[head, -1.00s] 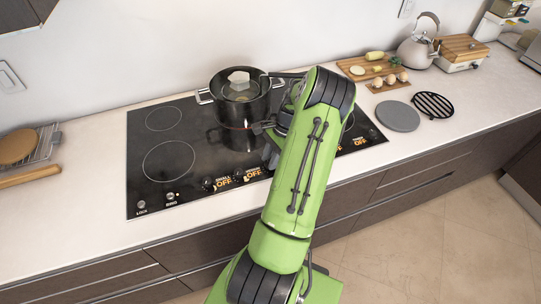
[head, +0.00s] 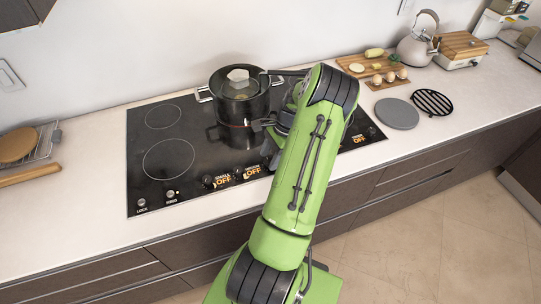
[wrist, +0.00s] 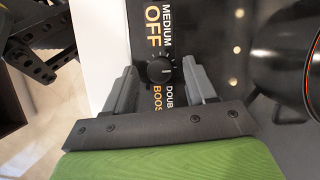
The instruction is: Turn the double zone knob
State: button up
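In the wrist view, a round dark knob (wrist: 160,70) with a small white mark stands on the black cooktop panel. The partly hidden label "DOUB… BOOS…" (wrist: 163,98) is beside it, and "MEDIUM OFF" (wrist: 160,25) is on its other side. My gripper (wrist: 160,78) is open, with one finger on each side of the knob. I see gaps between the fingers and the knob. In the head view, my green arm hides this knob and most of my gripper.
A dark pot (head: 238,97) stands on the cooktop (head: 160,190) near my arm; its side also shows in the wrist view (wrist: 295,60). More knobs, marked OFF (head: 222,181), sit left of my arm. A kettle (head: 417,42) and cutting board (head: 353,68) are at the right.

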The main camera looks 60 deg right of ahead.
jog(key=p+v, duration=0.1)
jog(key=v, duration=1.4)
jog(key=shift+r+p, duration=0.3)
jog(key=shift+r, duration=0.1)
